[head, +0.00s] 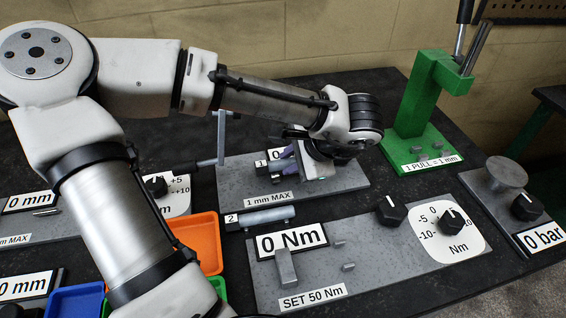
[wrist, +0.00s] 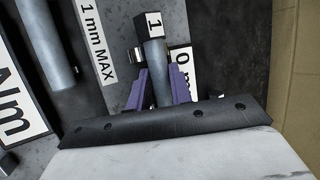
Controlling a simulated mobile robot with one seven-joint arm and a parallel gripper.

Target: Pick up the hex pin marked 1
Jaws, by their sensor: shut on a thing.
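The hex pin marked 1 (wrist: 148,25) is a grey cylinder with a black end that carries a white "1" label. In the wrist view it lies between the two purple fingers of my gripper (wrist: 156,68), which is shut on it. In the head view the pin's labelled end (head: 261,164) shows left of my gripper (head: 287,152), over the grey 1 mm MAX plate (head: 340,193). My wrist hides much of the pin in the head view. I cannot tell if it is clear of the plate.
A second pin marked 2 (head: 258,219) lies in front of that plate. The 0 Nm panel (head: 365,270) with knobs is nearer. An orange bin (head: 200,240) stands at the left, a green press (head: 420,105) at the back right. A crank handle (head: 220,140) rises left of my gripper.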

